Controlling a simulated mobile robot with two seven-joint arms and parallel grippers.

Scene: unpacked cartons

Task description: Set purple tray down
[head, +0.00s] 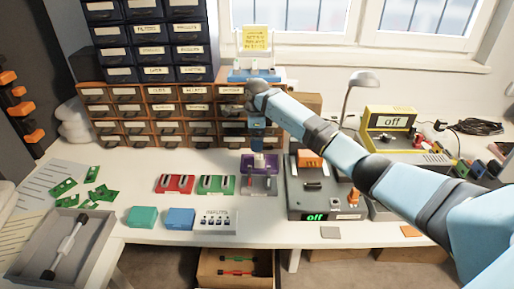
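The purple tray (258,164) is at the middle of the white workbench, right of the green tray (216,186) and left of the grey device. My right gripper (257,148) points down at the top of the purple tray and appears shut on it. The fingertips are small and partly hidden. A grey base with dark upright parts (259,186) shows directly below the purple tray. I cannot tell whether there is a gap between them. My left gripper is not in view.
A red tray (175,184) stands left of the green tray. The grey device (320,200) with a green "off" display is close on the right. Labelled drawers (160,108) stand behind. Teal (143,217) and blue (180,219) boxes and a white labelled box (215,227) line the front.

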